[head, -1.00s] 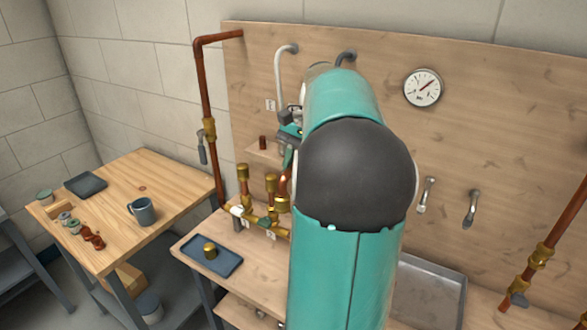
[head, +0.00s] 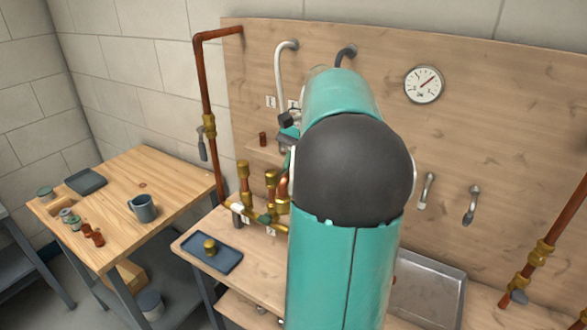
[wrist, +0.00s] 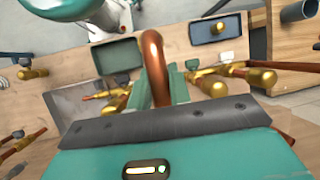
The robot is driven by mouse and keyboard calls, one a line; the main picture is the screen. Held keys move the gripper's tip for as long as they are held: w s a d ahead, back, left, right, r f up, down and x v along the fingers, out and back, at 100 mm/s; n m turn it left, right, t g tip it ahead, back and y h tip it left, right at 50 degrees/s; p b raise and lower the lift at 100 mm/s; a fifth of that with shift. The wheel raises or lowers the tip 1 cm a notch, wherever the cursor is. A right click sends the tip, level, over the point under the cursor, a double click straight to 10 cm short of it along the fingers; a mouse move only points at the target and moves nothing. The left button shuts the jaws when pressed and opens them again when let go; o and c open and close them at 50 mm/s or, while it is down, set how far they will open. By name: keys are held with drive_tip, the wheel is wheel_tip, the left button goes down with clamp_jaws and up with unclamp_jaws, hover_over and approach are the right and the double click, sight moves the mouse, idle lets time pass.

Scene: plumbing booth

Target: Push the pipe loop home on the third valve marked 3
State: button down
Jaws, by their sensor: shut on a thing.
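The copper pipe loop (wrist: 155,52) rises between the pale green fingers of my gripper (wrist: 159,92) in the wrist view. My gripper is shut on it. In the head view a bit of copper (head: 283,186) shows beside my arm, by the brass valve fittings (head: 271,178); my arm hides most of the loop and my fingers. Brass fittings also show on both sides of the loop in the wrist view (wrist: 215,86). I cannot read which valve is marked 3, nor tell whether the loop's ends are seated.
A blue tray (head: 226,261) with a brass cap (head: 209,247) lies on the bench left of the valves. A metal tray (head: 430,290) is at the right. A side table (head: 150,180) holds a mug (head: 142,208). The wooden backboard (head: 500,130) stands close behind my arm.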

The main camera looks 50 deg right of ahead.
drive_tip(key=shift+f, duration=1.65)
drive_tip(key=c, duration=1.2)
unclamp_jaws()
drive_tip(key=v, duration=1.3)
drive_tip(key=shift+d+r, duration=0.2)
drive_tip(key=shift+r, duration=0.15)
drive_tip(key=shift+s, duration=0.1)
